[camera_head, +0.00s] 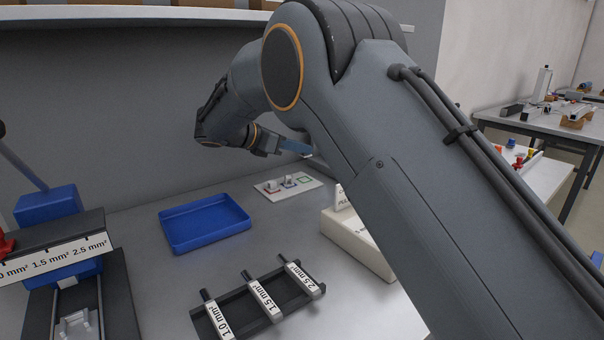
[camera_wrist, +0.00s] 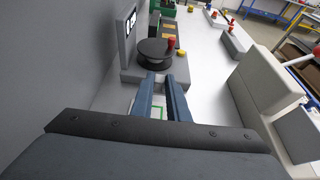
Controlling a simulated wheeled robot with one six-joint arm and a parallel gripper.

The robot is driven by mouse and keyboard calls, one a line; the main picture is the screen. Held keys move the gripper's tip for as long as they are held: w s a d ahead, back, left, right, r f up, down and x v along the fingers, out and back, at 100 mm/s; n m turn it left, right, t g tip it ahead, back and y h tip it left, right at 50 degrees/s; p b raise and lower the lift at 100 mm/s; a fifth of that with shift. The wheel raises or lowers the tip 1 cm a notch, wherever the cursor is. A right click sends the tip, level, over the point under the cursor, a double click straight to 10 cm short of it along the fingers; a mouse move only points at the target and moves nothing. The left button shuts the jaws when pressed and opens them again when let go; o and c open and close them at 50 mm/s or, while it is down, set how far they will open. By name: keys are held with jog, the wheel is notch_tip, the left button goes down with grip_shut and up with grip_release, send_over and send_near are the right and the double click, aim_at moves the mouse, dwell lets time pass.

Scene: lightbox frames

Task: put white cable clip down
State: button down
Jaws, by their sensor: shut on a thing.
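My gripper (camera_head: 297,147) has blue-grey fingers and is raised above and behind the small white board (camera_head: 312,184) in the head view. In the wrist view my gripper (camera_wrist: 163,80) shows its fingers nearly parallel with a narrow gap. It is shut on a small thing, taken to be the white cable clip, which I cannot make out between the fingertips. The board has a bare green-outlined square (camera_head: 305,180) and small pale pieces on its other marked spots. In the wrist view part of the green outline (camera_wrist: 157,112) shows below and between the fingers.
A blue tray (camera_head: 205,224) lies empty left of the board. A pale box (camera_head: 352,240) stands to the right, partly behind my arm. A dark rack with labelled tools (camera_head: 262,300) is in front. In the wrist view a dark round disc (camera_wrist: 157,52) stands beyond the fingertips.

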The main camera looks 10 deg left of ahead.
aim_at(299, 181)
jog(key=shift+f, duration=3.6)
jog(key=shift+f, duration=0.2)
jog(key=c, duration=1.7)
grip_release()
jog(key=shift+r, duration=0.1)
jog(key=shift+r, duration=0.2)
jog(key=v, duration=1.2)
jog(key=shift+s+f, duration=0.1)
